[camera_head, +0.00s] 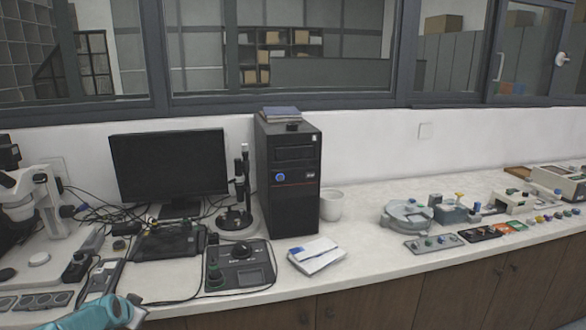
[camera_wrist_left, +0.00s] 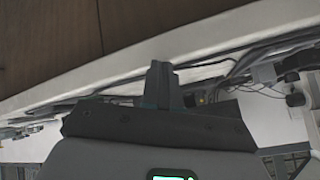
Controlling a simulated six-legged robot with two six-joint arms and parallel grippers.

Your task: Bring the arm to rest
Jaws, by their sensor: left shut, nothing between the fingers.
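My left arm shows in the head view at the bottom left as a teal link with a grey end, in front of the bench's front edge. My left gripper shows in the left wrist view (camera_wrist_left: 160,72) with its dark fingers together and nothing between them. Its fingertips overlap the pale bench edge in that view; I cannot tell how far apart they are. My right arm and right gripper are not in view.
The pale bench (camera_head: 365,248) carries a monitor (camera_head: 168,165), a black computer tower (camera_head: 288,180), a black control box (camera_head: 240,266), a white booklet (camera_head: 316,255) and a white cup (camera_head: 331,204). Small devices, including a round grey one (camera_head: 407,215), stand at the right. Cables lie at the left.

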